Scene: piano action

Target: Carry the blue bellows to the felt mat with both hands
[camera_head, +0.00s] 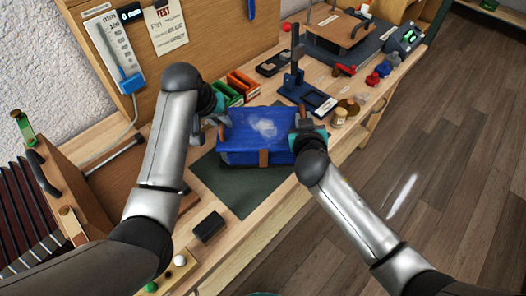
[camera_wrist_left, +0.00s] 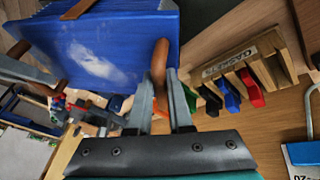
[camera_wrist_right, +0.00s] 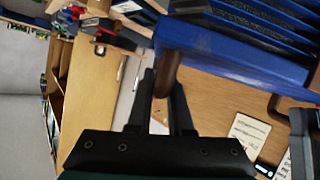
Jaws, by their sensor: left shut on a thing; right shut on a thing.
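The blue bellows (camera_head: 255,135) is a blue folded box with a pale worn patch on top and brown straps. It is over the dark felt mat (camera_head: 235,185) on the bench and covers the mat's far part; I cannot tell whether it touches the mat. My left gripper (camera_wrist_left: 160,95) is shut on a brown handle (camera_wrist_left: 160,62) at one end of the bellows. My right gripper (camera_wrist_right: 163,90) is shut on the brown handle (camera_wrist_right: 167,70) at the other end. In the head view, my left gripper (camera_head: 215,122) and right gripper (camera_head: 300,125) flank the bellows.
Red and green bins (camera_head: 238,85) stand behind the bellows. A dark blue stand (camera_head: 295,85) is at its back right, with small jars (camera_head: 340,117) nearby. A black block (camera_head: 208,227) lies in front of the mat. An accordion (camera_head: 40,215) is at far left.

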